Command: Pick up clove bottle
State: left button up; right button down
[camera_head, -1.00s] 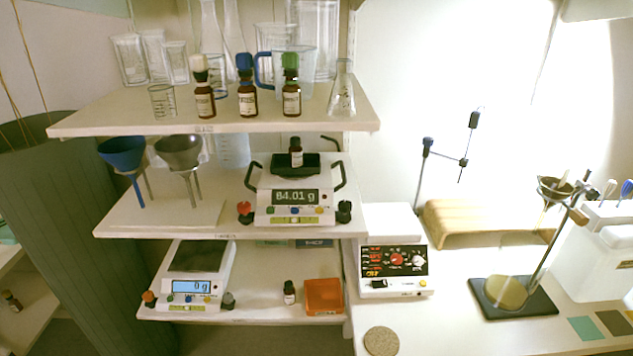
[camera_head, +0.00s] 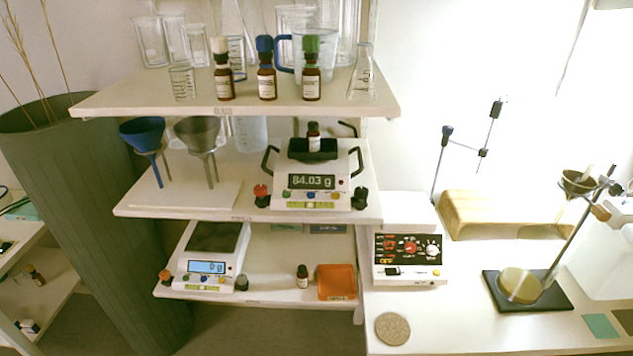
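Three brown bottles with pale labels stand in a row on the top shelf: one with a white cap (camera_head: 223,70), one with a blue cap (camera_head: 266,70) and one with a green cap (camera_head: 311,70). A small dark-capped brown bottle (camera_head: 313,136) stands on the black pan of the middle-shelf scale (camera_head: 311,182), which reads 84.03 g. Another dark-capped bottle (camera_head: 302,276) stands on the bottom shelf. The labels are too small to read, so I cannot tell which bottle is clove. Neither of my grippers is in view.
Glass beakers (camera_head: 181,82) and a flask (camera_head: 362,82) crowd the top shelf around the row. Blue and grey funnels (camera_head: 143,133) stand on the middle shelf. The bottom shelf holds a scale (camera_head: 207,254) and an orange tray (camera_head: 336,282). More small bottles (camera_head: 36,275) sit far left.

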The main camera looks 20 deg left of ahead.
aim_at(314, 137)
jog(key=k+j+u, duration=0.15)
jog(key=j, duration=0.25)
jog(key=k+j+u, duration=0.15)
jog(key=j, duration=0.25)
jog(key=j+u, duration=0.15)
jog(key=j, duration=0.25)
jog(key=k, duration=0.05)
